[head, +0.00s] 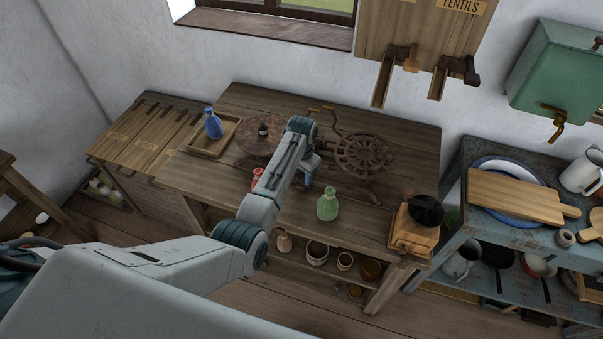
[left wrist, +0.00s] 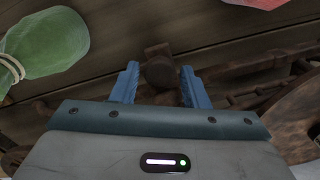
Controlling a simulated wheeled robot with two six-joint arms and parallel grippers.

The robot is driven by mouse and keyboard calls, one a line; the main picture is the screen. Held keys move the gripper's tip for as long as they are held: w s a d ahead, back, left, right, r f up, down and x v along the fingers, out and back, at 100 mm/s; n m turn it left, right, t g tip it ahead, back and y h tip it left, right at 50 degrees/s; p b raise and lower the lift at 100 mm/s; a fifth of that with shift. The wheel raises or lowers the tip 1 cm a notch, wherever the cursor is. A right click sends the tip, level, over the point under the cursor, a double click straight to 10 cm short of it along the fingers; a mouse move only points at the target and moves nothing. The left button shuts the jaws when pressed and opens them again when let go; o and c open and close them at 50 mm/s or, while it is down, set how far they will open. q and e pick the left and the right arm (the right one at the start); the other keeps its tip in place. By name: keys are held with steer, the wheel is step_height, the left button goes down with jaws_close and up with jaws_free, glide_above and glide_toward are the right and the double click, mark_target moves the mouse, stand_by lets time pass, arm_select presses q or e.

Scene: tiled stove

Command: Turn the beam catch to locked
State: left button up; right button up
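In the head view my gripper and arm hide the catch. My right gripper is not in view.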

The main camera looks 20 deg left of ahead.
arm_select(q)
steer(key=c, duration=0.6)
steer(key=shift+r+n+p, duration=0.2)
steer(key=shift+n+p, duration=0.55)
steer(key=shift+n, duration=0.45)
steer(key=shift+f+n, duration=0.1)
steer(key=shift+n, duration=1.1)
steer(key=shift+w+n, duration=0.1)
steer(key=shift+n, duration=2)
steer(key=o, duration=0.9)
